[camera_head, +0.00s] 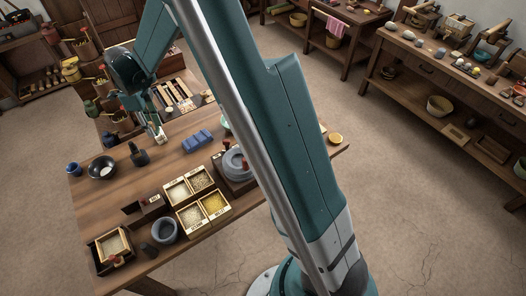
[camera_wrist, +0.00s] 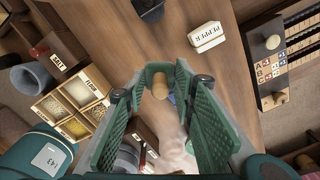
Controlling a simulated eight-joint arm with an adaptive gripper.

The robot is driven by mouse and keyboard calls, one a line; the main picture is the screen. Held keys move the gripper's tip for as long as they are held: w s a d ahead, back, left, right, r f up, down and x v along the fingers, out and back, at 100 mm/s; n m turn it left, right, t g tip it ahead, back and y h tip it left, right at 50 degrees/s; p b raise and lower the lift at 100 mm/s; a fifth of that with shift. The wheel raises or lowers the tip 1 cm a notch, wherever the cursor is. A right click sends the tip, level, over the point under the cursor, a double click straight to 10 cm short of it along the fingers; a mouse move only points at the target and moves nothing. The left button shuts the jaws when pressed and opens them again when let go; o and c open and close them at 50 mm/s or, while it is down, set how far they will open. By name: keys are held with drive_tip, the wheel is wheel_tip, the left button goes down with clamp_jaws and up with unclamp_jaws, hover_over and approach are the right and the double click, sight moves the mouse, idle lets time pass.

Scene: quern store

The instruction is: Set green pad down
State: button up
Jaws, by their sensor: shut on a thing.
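My gripper (camera_wrist: 160,88) is shut on a small green piece (camera_wrist: 159,69), which I take for the green pad. A tan rounded knob (camera_wrist: 160,86) shows between the fingers in front of it. The textured green fingers flank it and hide much of it. In the head view my gripper (camera_head: 155,122) hangs over the far part of the wooden table (camera_head: 105,209); the pad cannot be made out there. I cannot tell how high it is held. A white block marked PEPPER (camera_wrist: 207,37) lies on the table beyond the fingertips.
A dark pot (camera_head: 139,155), black bowl (camera_head: 102,168) and blue ridged block (camera_head: 197,140) stand nearby. Labelled grain boxes (camera_head: 203,206), a grey mortar (camera_head: 164,230) and a quern (camera_head: 235,164) fill the near side. Bare wood lies between the bowl and the boxes.

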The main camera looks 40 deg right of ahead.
drive_tip(key=s+d+m+b, duration=0.1)
drive_tip(key=s+d+m, duration=0.35)
drive_tip(key=d, duration=1.15)
drive_tip(key=s+d+m+b, duration=0.1)
drive_tip(key=s+d, duration=0.6)
drive_tip(key=d, duration=1)
drive_tip(key=s+d+f+m+b, duration=0.2)
drive_tip(key=s+d+m, duration=0.5)
drive_tip(key=s+d, duration=1.6)
drive_tip(key=shift+n, duration=0.25)
drive_tip(key=f, duration=0.1)
drive_tip(key=s+a+f, duration=0.1)
drive_tip(key=f, duration=0.1)
drive_tip(key=a+f, duration=0.1)
drive_tip(key=shift+s+f, duration=0.15)
drive_tip(key=shift+s, duration=0.25)
drive_tip(key=shift+f+b, duration=0.85)
drive_tip(key=shift+f, duration=2.1)
